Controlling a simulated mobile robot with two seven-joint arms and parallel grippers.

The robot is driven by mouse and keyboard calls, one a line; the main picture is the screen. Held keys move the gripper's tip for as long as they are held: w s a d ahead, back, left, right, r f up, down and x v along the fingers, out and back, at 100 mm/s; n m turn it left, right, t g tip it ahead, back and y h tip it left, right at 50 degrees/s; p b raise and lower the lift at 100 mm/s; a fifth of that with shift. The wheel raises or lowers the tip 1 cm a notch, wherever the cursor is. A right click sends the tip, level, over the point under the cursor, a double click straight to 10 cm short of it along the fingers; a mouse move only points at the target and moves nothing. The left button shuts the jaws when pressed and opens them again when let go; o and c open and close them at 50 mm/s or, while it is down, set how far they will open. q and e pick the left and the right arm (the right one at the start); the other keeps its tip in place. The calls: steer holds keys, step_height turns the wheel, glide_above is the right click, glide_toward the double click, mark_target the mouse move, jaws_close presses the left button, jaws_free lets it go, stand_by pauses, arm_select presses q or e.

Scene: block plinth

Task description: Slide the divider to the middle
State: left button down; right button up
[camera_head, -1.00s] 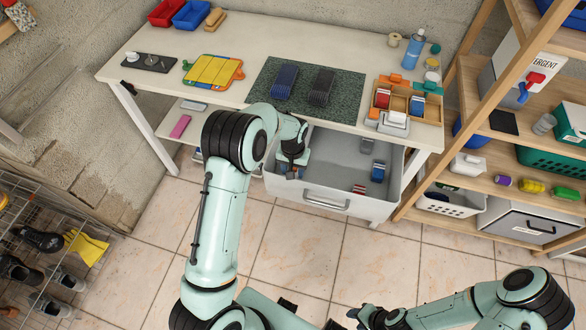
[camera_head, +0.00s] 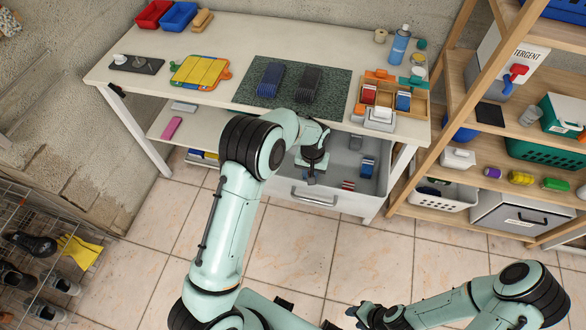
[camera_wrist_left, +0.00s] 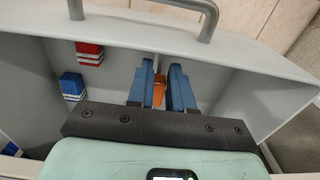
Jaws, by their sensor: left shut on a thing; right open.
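The drawer (camera_head: 345,205) under the table is pulled open and its grey inside shows. My left gripper (camera_head: 311,178) reaches down into it. In the left wrist view, my left gripper's fingers (camera_wrist_left: 160,90) are closed around a small orange tab (camera_wrist_left: 158,94). A thin pale strip, which looks like the divider (camera_wrist_left: 157,64), runs from there towards the drawer front. Most of the divider is hidden by the gripper. My right gripper (camera_head: 366,315) is open and empty, low in the head view, away from the drawer.
Red blocks (camera_wrist_left: 89,52) and blue blocks (camera_wrist_left: 72,86) lie in the drawer on one side of the divider. The table (camera_head: 225,90) above holds a dark mat (camera_head: 337,92) and a wooden box (camera_head: 419,104). A shelf (camera_head: 455,85) stands at the right.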

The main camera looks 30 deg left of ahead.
arm_select(q)
steer(key=shift+w+d, duration=0.2)
steer(key=shift+d, duration=0.45)
steer(key=shift+w+d, duration=0.15)
steer(key=shift+d, duration=0.5)
steer(key=c, duration=1)
jaws_free()
step_height(320, 180, up, 14)
steer(key=shift+f, duration=0.25)
